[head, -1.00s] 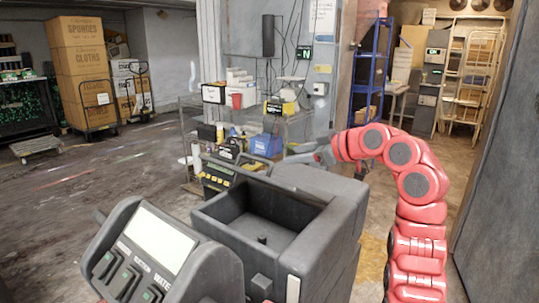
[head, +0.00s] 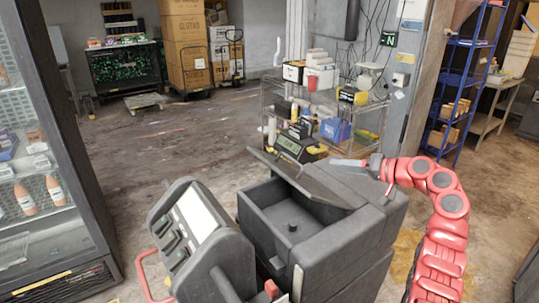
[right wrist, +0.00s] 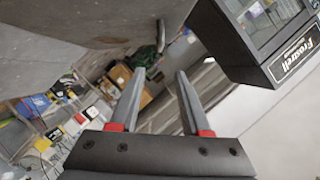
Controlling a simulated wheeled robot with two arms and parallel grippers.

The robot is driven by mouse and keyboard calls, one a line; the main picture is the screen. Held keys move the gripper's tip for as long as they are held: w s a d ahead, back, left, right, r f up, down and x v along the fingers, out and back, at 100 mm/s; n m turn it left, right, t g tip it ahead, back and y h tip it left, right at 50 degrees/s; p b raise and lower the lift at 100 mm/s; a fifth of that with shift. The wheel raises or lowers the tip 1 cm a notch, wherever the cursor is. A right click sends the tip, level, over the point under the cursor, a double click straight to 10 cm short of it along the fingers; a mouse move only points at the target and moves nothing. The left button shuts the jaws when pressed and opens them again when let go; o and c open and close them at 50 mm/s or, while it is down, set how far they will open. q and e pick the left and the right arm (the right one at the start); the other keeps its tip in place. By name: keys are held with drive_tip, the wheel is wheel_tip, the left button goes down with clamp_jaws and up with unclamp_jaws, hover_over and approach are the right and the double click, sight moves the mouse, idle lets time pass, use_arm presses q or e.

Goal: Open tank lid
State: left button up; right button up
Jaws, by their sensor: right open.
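The dark grey tank (head: 330,250) of a floor machine stands at the centre of the head view, its basin open at the top. A flat dark lid panel (head: 315,182) stands tilted up along the basin's far edge. My right gripper (head: 345,163) is just beyond and above the lid's right part; I cannot tell if it touches. In the right wrist view the right gripper (right wrist: 160,78) is open, with nothing between its fingers. A grey surface fills that view's upper left, close to the fingers. My left gripper is not seen.
The machine's control panel (head: 195,220) rises at the tank's near left. A glass-door freezer (head: 45,190) stands at the left. A wire shelf (head: 345,105) with boxes and bottles is behind the tank, a blue rack (head: 462,85) at the right. The floor at left centre is clear.

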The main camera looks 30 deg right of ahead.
sight(294, 162)
drive_tip(key=p+x, duration=0.3)
drive_tip(key=x, duration=1.2)
drive_tip(key=shift+w+a+p, duration=0.1)
drive_tip(key=shift+a+p, duration=0.15)
drive_tip(key=shift+p, duration=0.1)
drive_tip(key=shift+x, duration=1.15)
drive_tip(key=shift+d+f, duration=0.1)
drive_tip(key=shift+f, duration=0.05)
drive_tip(key=shift+c, duration=0.2)
clamp_jaws()
